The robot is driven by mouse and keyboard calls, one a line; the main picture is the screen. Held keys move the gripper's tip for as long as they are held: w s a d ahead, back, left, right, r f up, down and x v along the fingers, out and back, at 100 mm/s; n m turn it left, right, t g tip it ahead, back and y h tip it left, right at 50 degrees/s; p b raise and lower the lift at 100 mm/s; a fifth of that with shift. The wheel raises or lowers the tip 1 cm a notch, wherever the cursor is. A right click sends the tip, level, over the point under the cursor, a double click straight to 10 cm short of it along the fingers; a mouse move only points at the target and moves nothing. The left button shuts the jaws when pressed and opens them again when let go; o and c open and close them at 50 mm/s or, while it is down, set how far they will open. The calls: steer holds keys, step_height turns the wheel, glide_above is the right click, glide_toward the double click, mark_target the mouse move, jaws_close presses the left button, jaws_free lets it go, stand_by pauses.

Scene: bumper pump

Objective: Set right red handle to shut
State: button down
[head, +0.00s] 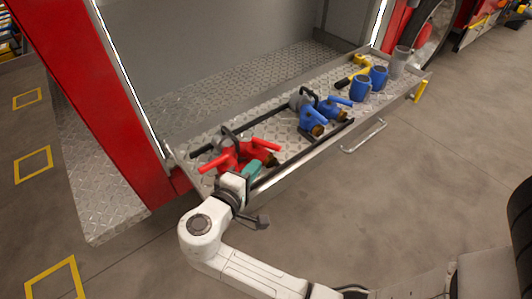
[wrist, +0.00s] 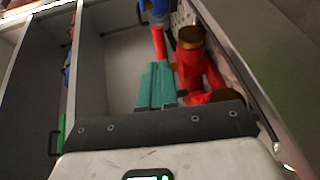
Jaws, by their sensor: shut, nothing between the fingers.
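The red valve fitting (head: 236,156) sits on the tray's near left end. One red handle (head: 213,163) sticks out to the left and the right red handle (head: 266,144) sticks out to the right. My gripper (head: 250,169), with teal fingers, is just in front of the fitting, below the right handle, and partly hides it. In the wrist view the fingers (wrist: 157,84) are together and empty. A red handle (wrist: 158,42) lies just past their tips; I cannot tell whether they touch. The red body with brass outlets (wrist: 191,37) is right of the fingers.
The diamond-plate tray (head: 285,143) has a raised metal rim. Blue valve fittings (head: 315,118) stand further along it, then blue cups (head: 361,88), a grey cup (head: 396,62) and a yellow tool (head: 356,72). A red post (head: 95,85) stands left. The floor in front is clear.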

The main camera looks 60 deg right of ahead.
mark_target(277, 146)
steer(key=x, duration=0.7)
steer(key=shift+s+d, duration=0.1)
steer(key=n+t, duration=0.1)
steer(key=d+n+t+p, duration=0.1)
steer(key=n+t+y+p, duration=0.1)
steer(key=t, duration=0.1)
steer(key=shift+s+d+r, duration=0.1)
steer(key=shift+s+d, duration=0.3)
steer(key=d+n+t+y, duration=0.1)
steer(key=t, duration=0.1)
steer(key=d+n+t+y+p, duration=0.1)
steer(key=n+t+y, duration=0.1)
steer(key=shift+n, duration=0.3)
steer(key=shift+w+d+n+t+y+p, duration=0.1)
steer(key=shift+d+n+t+y+p, duration=0.45)
steer(key=shift+n+t+y, duration=0.35)
steer(key=shift+w+d+n+t+y+p, duration=0.15)
steer(key=shift+d+n+t+y+p, duration=0.15)
steer(key=shift+n+y, duration=0.2)
steer(key=shift+w+d+n+t+y+p, duration=0.1)
steer(key=shift+w+n+t+y+p, duration=0.05)
steer(key=shift+n+t+y, duration=0.3)
steer(key=shift+w+d+p, duration=0.15)
steer(key=shift+d+p, duration=0.15)
steer(key=shift+d, duration=0.05)
steer(key=shift+w+d, duration=0.25)
steer(key=shift+d, duration=0.15)
steer(key=shift+s, duration=0.1)
